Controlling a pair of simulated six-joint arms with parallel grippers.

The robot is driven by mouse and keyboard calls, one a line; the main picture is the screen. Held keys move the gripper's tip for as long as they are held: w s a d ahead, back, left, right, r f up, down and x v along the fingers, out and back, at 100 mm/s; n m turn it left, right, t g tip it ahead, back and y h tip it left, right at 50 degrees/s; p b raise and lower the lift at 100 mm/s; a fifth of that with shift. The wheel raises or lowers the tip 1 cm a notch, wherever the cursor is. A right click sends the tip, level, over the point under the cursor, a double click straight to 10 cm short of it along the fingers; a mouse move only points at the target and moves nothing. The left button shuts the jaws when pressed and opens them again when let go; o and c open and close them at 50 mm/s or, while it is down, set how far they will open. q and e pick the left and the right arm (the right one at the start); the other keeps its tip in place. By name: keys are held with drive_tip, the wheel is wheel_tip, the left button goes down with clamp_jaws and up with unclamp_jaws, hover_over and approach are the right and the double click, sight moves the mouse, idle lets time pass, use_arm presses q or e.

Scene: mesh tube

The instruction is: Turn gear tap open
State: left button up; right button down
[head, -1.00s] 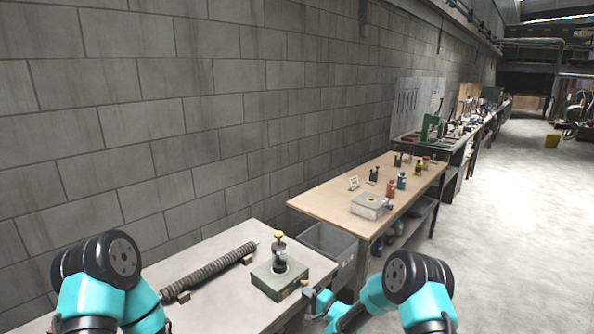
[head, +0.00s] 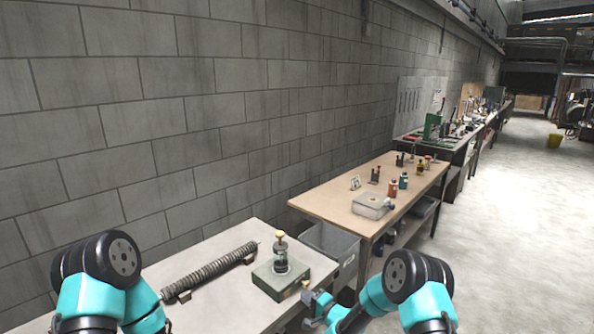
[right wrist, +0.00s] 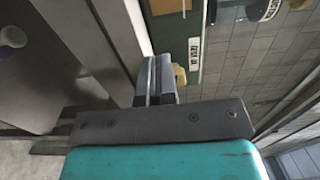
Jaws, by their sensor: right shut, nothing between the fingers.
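A green-grey box (head: 283,283) stands on the near bench, with a clear cylinder and a yellow knob (head: 280,236) on top. A small tan tap (head: 305,285) sticks out of its right side. In the right wrist view, the tan tap (right wrist: 180,75) shows just beside my fingertips; whether they touch it I cannot tell. My right gripper (head: 308,296) is low at the bench's right edge, by the tap. Its fingers (right wrist: 154,80) are shut together and hold nothing. My left gripper is out of view.
A ribbed tube (head: 212,272) lies on small supports left of the box. A grey bin (head: 330,240) sits between the near bench and a wooden table (head: 335,200) with small bottles. A block wall (head: 190,110) runs along the left.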

drive_tip(key=shift+s+a, duration=0.1)
drive_tip(key=shift+s, duration=0.35)
drive_tip(key=v, duration=0.4)
drive_tip(key=shift+d+r, duration=0.1)
drive_tip(key=shift+d, duration=0.3)
drive_tip(key=shift+d+r, duration=0.6)
drive_tip(key=shift+r, duration=0.05)
drive_tip(key=shift+a, duration=0.1)
